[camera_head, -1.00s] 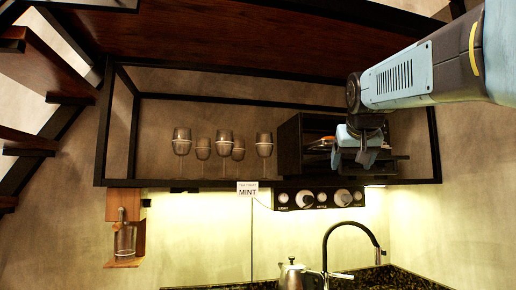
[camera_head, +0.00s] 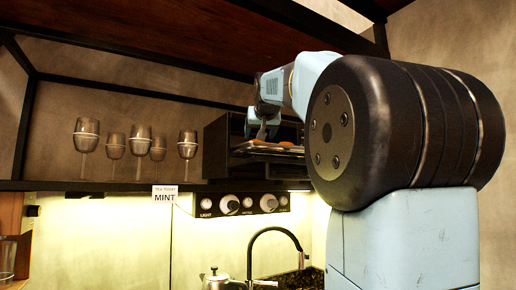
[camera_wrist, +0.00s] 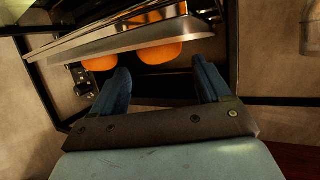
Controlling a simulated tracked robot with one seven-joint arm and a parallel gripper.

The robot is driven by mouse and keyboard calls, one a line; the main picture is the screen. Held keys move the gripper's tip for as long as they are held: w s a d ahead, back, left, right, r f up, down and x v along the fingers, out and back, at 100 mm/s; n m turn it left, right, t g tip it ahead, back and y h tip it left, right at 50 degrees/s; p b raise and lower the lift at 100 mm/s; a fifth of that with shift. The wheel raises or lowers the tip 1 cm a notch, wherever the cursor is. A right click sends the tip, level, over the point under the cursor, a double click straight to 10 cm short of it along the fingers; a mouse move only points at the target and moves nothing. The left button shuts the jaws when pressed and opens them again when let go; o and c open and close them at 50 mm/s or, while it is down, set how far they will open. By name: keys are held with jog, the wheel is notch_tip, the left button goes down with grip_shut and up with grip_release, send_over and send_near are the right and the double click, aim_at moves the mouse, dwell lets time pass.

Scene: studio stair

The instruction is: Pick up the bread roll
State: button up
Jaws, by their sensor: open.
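Two orange-brown rounded shapes, which look like bread rolls, show in the wrist view: one bread roll (camera_wrist: 160,53) lies ahead between my fingertips, another (camera_wrist: 101,63) lies left of it. A metal tray edge (camera_wrist: 120,43) partly covers both. My gripper (camera_wrist: 160,68) is open and empty, its two blue fingers spread, with the right-hand roll beyond the tips. In the head view, my gripper (camera_head: 262,128) is at the front of a dark open box like a small oven (camera_head: 216,150). A brownish roll (camera_head: 289,132) shows there behind my arm, on the tray (camera_head: 268,147).
The box stands on a black-framed shelf (camera_head: 100,186). Several glasses (camera_head: 139,141) stand on the shelf to the left. Below are a knob panel (camera_head: 243,204), a MINT sign (camera_head: 164,195), a faucet (camera_head: 276,232) and a kettle (camera_head: 216,279). My arm hides the right side.

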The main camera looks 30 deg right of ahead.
jog(key=shift+x, duration=3.2)
jog(key=shift+s, duration=0.1)
jog(key=c, duration=0.8)
jog(key=shift+r, duration=0.4)
notch_tip(320, 180, up, 2)
jog(key=shift+r, duration=0.1)
jog(key=s+a+r, duration=0.1)
jog(key=s+r, duration=0.2)
jog(key=s, duration=0.1)
jog(key=s+a+r, duration=0.1)
jog(key=s+r, duration=0.2)
jog(key=s, duration=0.2)
jog(key=s+a+r, duration=0.1)
jog(key=s+r, duration=0.3)
jog(key=shift+s+a, duration=0.1)
jog(key=shift+s, duration=0.25)
